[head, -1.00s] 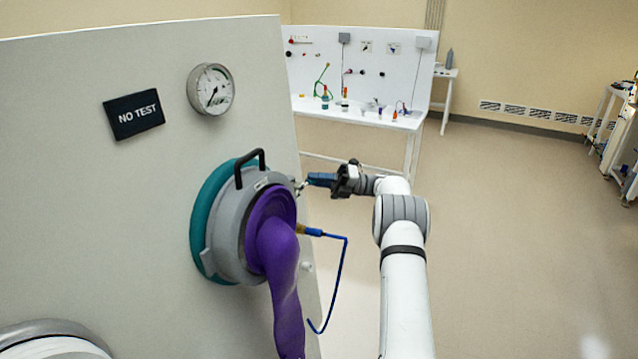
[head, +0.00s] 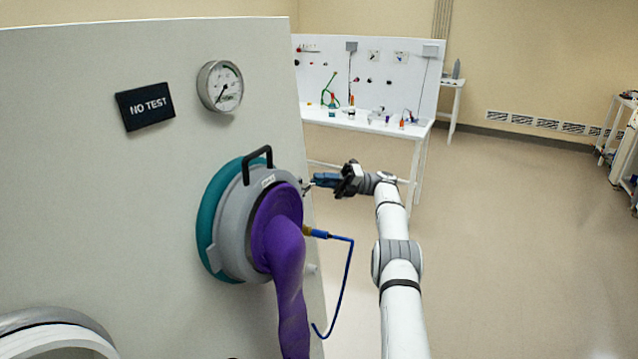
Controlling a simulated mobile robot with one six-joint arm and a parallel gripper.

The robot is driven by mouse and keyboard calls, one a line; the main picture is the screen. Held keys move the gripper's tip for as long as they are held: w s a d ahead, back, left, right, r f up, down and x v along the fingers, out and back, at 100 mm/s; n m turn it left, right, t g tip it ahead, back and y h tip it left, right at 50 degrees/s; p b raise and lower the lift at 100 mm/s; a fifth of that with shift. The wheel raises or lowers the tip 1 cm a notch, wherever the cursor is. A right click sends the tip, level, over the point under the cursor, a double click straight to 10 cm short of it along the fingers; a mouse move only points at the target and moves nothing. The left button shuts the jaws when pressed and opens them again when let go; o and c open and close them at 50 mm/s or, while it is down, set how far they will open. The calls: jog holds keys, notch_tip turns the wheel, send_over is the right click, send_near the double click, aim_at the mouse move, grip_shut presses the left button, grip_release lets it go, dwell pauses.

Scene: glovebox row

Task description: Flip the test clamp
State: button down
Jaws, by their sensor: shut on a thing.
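The test clamp's blue handle (head: 326,180) sticks out at the right side of the grey port ring (head: 230,240) on the panel. My gripper (head: 340,180) is shut on this blue handle from the right. The handle lies about level and points toward the ring. The metal part of the clamp between handle and ring is small and hard to make out. A purple glove (head: 285,265) hangs from the port, with a teal ring (head: 209,225) behind the grey one and a black handle (head: 257,163) on top.
A blue hose (head: 348,270) with a brass fitting hangs just below my gripper. The panel (head: 80,200) carries a gauge (head: 220,87) and a "NO TEST" sign (head: 145,106). A white bench (head: 380,127) stands behind. The floor (head: 520,240) at right is clear.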

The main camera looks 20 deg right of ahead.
jog(key=shift+r, duration=0.25)
jog(key=c, duration=1.8)
grip_release()
jog(key=shift+o, duration=1.3)
jog(key=shift+w+d+f, duration=0.15)
jog(key=shift+o, duration=0.4)
